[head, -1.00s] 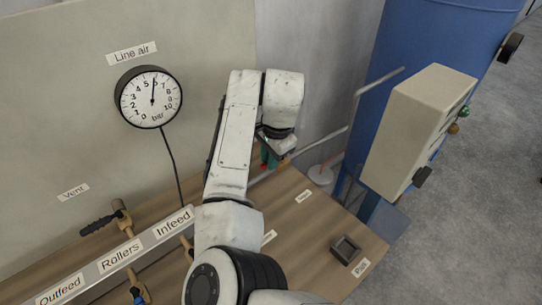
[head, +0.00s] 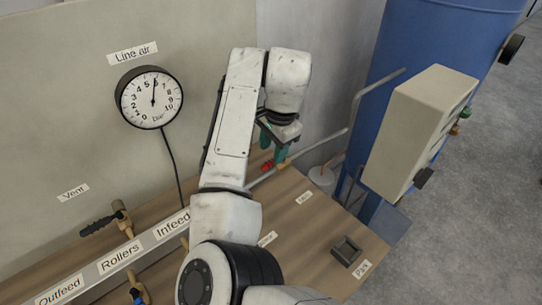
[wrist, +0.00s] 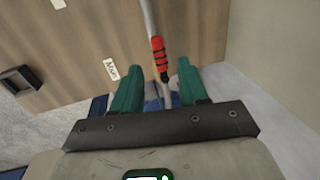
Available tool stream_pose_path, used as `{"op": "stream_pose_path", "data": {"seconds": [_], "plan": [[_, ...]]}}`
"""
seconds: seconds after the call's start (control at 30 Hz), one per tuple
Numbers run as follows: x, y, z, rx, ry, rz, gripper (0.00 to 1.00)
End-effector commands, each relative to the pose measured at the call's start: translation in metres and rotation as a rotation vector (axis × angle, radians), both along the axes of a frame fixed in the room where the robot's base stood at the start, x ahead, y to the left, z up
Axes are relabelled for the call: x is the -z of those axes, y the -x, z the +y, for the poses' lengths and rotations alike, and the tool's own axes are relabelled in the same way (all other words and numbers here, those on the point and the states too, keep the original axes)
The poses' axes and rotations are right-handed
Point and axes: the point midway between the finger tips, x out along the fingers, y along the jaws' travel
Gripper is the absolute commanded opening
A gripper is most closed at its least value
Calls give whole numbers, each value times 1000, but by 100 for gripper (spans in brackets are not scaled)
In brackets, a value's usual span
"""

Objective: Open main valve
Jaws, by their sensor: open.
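The main valve has a red ribbed handle (head: 267,166), seen just below my fingertips in the head view, with a brass body (head: 284,164) beside it on the grey pipe. In the wrist view the red handle (wrist: 159,58) lies lengthwise, just beyond and between the fingertips. My gripper (head: 274,155) has teal fingers and is open and empty. In the wrist view my gripper (wrist: 157,80) has a finger on either side of the handle's line. I cannot tell whether a finger touches it. A "Main" label (wrist: 110,69) lies on the wooden bench beside it.
The line air gauge (head: 149,97) reads about 5 bar. A rail labelled Outfeed, Rollers and Infeed (head: 120,255) and a black-handled vent valve (head: 100,224) are at left. A small dark tray (head: 346,250), a beige box (head: 416,130) and a blue tank (head: 430,50) are at right.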

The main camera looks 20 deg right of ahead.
Motion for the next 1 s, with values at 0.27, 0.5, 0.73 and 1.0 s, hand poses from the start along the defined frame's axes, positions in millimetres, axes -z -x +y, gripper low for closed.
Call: {"op": "stream_pose_path", "data": {"seconds": [0.27, 0.5, 0.73, 1.0], "plan": [[-48, 8, -3, 2, 0, -3, 43], [-63, 12, -4, 1, 0, -1, 43], [-63, 12, -4, 1, 0, -1, 43], [-66, 12, -4, 1, 0, -1, 43]]}}
